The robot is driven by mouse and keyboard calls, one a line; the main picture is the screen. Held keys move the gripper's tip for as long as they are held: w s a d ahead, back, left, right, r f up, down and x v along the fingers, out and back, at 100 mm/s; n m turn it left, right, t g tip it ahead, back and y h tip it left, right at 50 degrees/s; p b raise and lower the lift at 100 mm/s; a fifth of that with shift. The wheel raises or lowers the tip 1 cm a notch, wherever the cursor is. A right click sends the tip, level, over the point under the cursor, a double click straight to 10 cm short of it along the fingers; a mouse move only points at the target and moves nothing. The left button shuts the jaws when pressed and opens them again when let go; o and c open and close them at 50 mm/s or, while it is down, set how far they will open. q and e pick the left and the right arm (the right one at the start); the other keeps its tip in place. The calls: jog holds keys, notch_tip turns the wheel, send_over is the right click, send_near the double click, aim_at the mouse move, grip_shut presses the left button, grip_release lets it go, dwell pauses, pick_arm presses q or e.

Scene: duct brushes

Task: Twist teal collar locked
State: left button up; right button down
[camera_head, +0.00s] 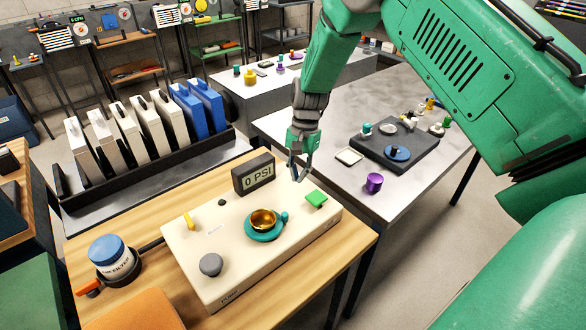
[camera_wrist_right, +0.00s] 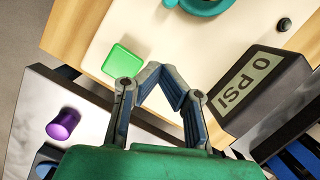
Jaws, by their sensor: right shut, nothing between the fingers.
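The teal collar (camera_head: 262,237) is a ring with a small knob on its right side. It sits around a brass cup (camera_head: 263,217) on top of the cream box (camera_head: 213,277). Part of the collar shows at the top edge of the right wrist view (camera_wrist_right: 207,5). My right gripper (camera_head: 297,174) is shut and empty. It hangs above the back right of the cream box, behind the collar and apart from it. In the wrist view the gripper (camera_wrist_right: 158,74) has nothing between its fingers. My left gripper is not in view.
A display (camera_head: 254,173) reading 0 PSI stands close left of the gripper. A green block (camera_head: 316,199), yellow lever (camera_head: 189,220) and grey knob (camera_head: 211,265) are on the box. A blue-topped canister (camera_head: 108,252) stands left. A purple cup (camera_head: 374,183) stands on the metal table.

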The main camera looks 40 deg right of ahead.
jog(key=x, duration=0.6)
jog(key=shift+w+d+f+p, duration=0.1)
jog(key=shift+d+f+p, duration=0.15)
jog(key=shift+d+p, duration=0.05)
jog(key=a, duration=0.1)
jog(key=s+a, duration=0.1)
jog(key=s+a+p, duration=0.1)
jog(key=shift+a+r, duration=0.15)
jog(key=shift+a, duration=0.45)
jog(key=shift+w, duration=0.1)
jog(key=shift+d, duration=0.1)
